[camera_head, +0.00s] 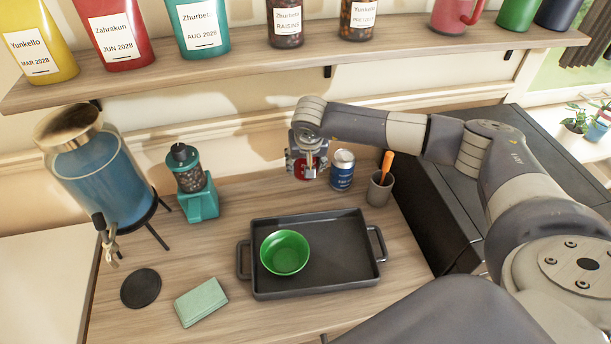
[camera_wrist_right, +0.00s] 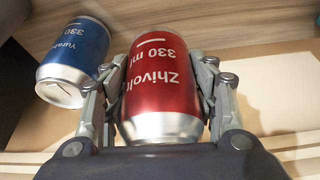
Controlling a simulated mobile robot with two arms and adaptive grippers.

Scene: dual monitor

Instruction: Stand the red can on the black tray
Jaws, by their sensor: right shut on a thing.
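The red can (camera_wrist_right: 160,85) sits between the fingers of my right gripper (camera_wrist_right: 158,100), which is shut on it, in the right wrist view. In the head view the red can (camera_head: 300,171) is mostly hidden behind my right gripper (camera_head: 308,166), near the back of the counter. I cannot tell whether the can touches the counter. The black tray (camera_head: 330,284) lies in front of it, with a green bowl (camera_head: 285,252) on its left half. The right half of the tray is bare. My left gripper is not in view.
A blue can (camera_head: 342,170) stands just right of the red can; it also shows in the right wrist view (camera_wrist_right: 73,52). A grey cup (camera_head: 380,188) with an orange-handled tool is farther right. A blue drink dispenser (camera_head: 103,178) and teal grinder (camera_head: 193,182) stand left. A shelf (camera_head: 250,75) runs above.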

